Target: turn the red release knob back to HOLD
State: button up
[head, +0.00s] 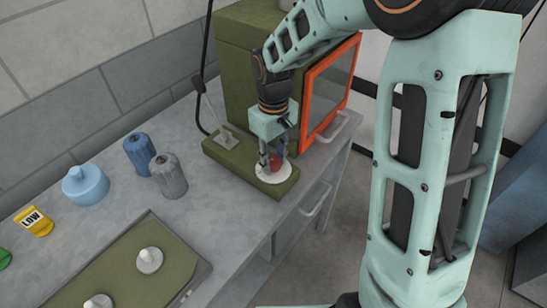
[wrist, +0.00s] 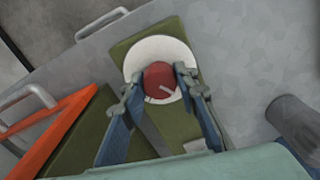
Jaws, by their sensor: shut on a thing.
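The red release knob (wrist: 160,78) sits on a round white dial plate (wrist: 148,48) at one end of a green base (wrist: 172,29). In the head view the knob (head: 275,161) is partly hidden by my fingers, above the white plate (head: 272,188). My gripper (wrist: 160,82) points down over the plate, with one finger on each side of the knob, and is shut on it. In the head view my gripper (head: 273,156) stands upright over the base. A pale mark shows on the knob's edge. No HOLD lettering is readable.
A lever (head: 218,118) stands at the base's other end. Behind is a green cabinet with an orange-framed door (head: 328,92). Left on the bench are a blue bottle (head: 140,150), a grey bottle (head: 169,176), a light-blue container (head: 86,186) and a yellow LOW tag (head: 34,220).

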aim_at(273, 159)
jog(key=shift+r+n, duration=0.1)
jog(key=shift+n, duration=0.9)
jog(key=shift+o, duration=0.2)
jog(key=shift+w, duration=0.1)
jog(key=o, duration=1.1)
notch_tip(273, 159, up, 12)
